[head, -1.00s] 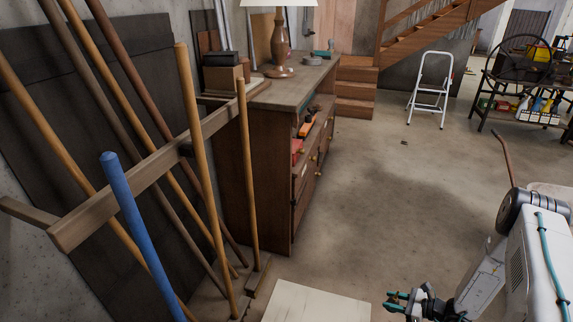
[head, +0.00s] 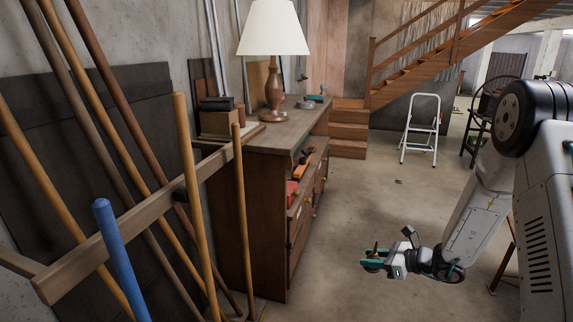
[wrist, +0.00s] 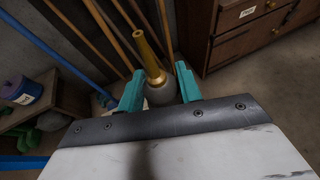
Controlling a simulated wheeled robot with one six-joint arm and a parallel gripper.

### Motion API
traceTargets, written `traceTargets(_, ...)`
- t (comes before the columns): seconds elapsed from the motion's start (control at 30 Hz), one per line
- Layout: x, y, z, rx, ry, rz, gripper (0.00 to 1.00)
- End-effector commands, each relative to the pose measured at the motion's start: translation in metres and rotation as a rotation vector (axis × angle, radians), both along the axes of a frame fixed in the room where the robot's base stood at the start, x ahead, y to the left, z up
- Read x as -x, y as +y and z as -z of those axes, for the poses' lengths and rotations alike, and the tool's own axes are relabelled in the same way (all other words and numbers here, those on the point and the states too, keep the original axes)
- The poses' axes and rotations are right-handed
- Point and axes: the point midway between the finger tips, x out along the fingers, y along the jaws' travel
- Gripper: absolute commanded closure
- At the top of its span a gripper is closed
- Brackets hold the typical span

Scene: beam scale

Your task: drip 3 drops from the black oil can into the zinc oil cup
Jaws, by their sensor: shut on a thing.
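My gripper (head: 372,263) is low over the floor, right of the wooden cabinet, in the head view. In the wrist view its teal fingers (wrist: 160,93) are shut on the oil can (wrist: 163,94), which has a dark grey rounded body and a long brass spout. The spout points away from the gripper, toward the top of the wrist view. The fingers hide part of the can's sides. I cannot make out the zinc oil cup for certain; a small grey round thing (head: 306,104) sits on the cabinet top, too small to identify.
The wooden cabinet (head: 262,215) carries a lamp (head: 273,60). A rack with long poles (head: 187,200) stands at left. A white step stool (head: 421,128) and stairs (head: 350,130) are behind. A shelf with a purple container (wrist: 22,92) shows in the wrist view. The middle floor is clear.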

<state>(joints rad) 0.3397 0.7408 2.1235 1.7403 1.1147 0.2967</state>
Motion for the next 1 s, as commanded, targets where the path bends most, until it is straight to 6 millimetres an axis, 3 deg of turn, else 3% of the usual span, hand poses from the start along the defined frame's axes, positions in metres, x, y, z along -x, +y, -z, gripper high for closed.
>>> traceTargets(0.27,-0.001,0.003,-0.004,0.000,0.000,-0.008,0.89)
traceTargets(0.37,0.003,-0.005,0.009,-0.002,0.006,0.010,0.89)
traceTargets(0.57,0.015,-0.031,0.070,-0.003,0.008,0.055,0.89)
traceTargets(1.0,0.054,-0.091,0.245,-0.004,0.005,0.027,0.89)
